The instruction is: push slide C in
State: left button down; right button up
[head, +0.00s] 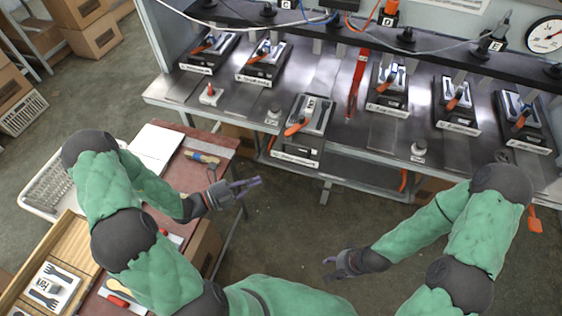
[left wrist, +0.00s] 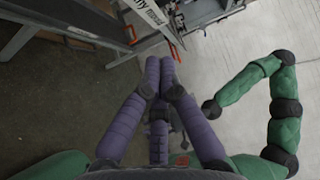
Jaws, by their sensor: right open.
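Slide C (head: 303,128) is the black slide with a light top and an orange handle, third from the left on the metal bench in the head view. It sticks out past the bench's front edge, further forward than its neighbours. My left gripper (head: 257,182) is below and left of it, apart from it, over the gap between the tables. The left wrist view shows its purple fingers (left wrist: 160,62) together with nothing between them. My right gripper (head: 328,268) is open and empty, low over the floor, well away from the slide.
Other slides stand along the bench, such as one to the right (head: 388,92). A red strap (head: 357,85) hangs beside slide C. A red-brown table (head: 200,185) with a paper and a wooden tray (head: 62,245) is at left. The floor between is clear.

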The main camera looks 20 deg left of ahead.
aim_at(297, 119)
pick_arm(q)
jog(key=b+x, duration=0.1)
jog(key=x, duration=0.2)
jog(key=w+a+b+x, duration=0.1)
jog(key=x, duration=0.3)
jog(key=w+x, duration=0.1)
jog(key=x, duration=0.3)
jog(key=shift+a+b, duration=0.4)
jog(key=shift+a, duration=0.05)
jog(key=shift+w, duration=0.1)
jog(key=shift+w, duration=0.25)
jog(key=w+p, duration=0.1)
jog(key=w, duration=0.7)
jog(key=shift+w+d, duration=0.15)
jog(key=shift+w, duration=0.1)
jog(key=w, duration=1)
jog(key=shift+w+d+b, duration=0.15)
jog(key=shift+w+b, duration=0.15)
jog(key=shift+w, duration=0.05)
jog(key=shift+s, duration=0.15)
